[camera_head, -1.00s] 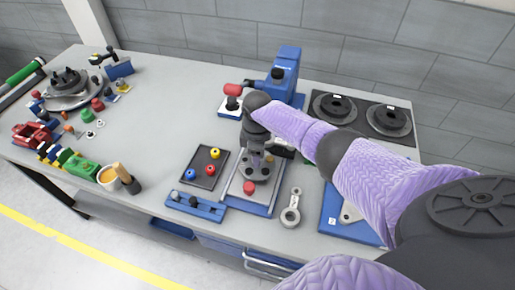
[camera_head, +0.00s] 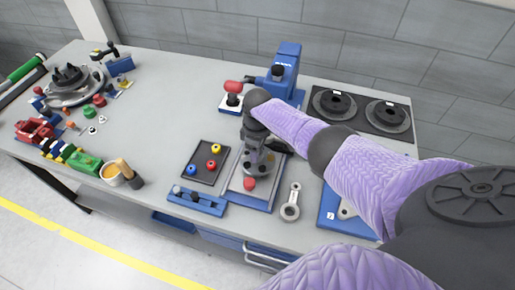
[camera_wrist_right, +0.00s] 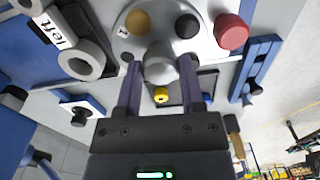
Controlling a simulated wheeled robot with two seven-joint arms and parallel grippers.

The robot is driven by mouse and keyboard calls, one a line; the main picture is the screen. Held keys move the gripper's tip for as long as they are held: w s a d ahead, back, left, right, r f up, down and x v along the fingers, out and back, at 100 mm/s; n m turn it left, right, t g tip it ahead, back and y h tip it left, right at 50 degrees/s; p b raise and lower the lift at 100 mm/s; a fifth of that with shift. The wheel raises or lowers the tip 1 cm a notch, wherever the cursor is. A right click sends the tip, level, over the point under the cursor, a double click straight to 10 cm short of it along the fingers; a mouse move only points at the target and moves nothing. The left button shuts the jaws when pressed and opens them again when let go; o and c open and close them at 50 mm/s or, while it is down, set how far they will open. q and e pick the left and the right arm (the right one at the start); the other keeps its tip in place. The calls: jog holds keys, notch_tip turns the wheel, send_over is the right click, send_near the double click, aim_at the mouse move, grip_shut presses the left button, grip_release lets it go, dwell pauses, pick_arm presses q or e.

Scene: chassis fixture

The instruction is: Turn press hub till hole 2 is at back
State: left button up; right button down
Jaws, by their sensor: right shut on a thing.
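The press hub (camera_head: 260,168) is a grey round part on a blue-edged fixture plate (camera_head: 240,192), front centre of the bench. In the right wrist view the hub (camera_wrist_right: 205,50) shows a light disc with a yellow-tan round spot (camera_wrist_right: 138,22) and a black one (camera_wrist_right: 187,25). A red knob (camera_wrist_right: 231,31) is beside its rim. My right gripper (camera_wrist_right: 160,68) is shut on the hub's grey central post (camera_wrist_right: 160,50), one finger on each side. In the head view my right gripper (camera_head: 258,150) covers part of the hub. My left gripper is not in view.
A dark tray (camera_head: 205,165) with coloured knobs and a blue bar (camera_head: 197,200) lie left of the fixture. A grey link (camera_head: 291,203) lies right. A blue press (camera_head: 283,75) and red-topped stand (camera_head: 232,95) are behind.

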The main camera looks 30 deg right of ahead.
jog(key=shift+c, duration=1)
grip_release()
notch_tip(320, 180, up, 10)
jog(key=p, duration=0.3)
jog(key=shift+p, duration=0.4)
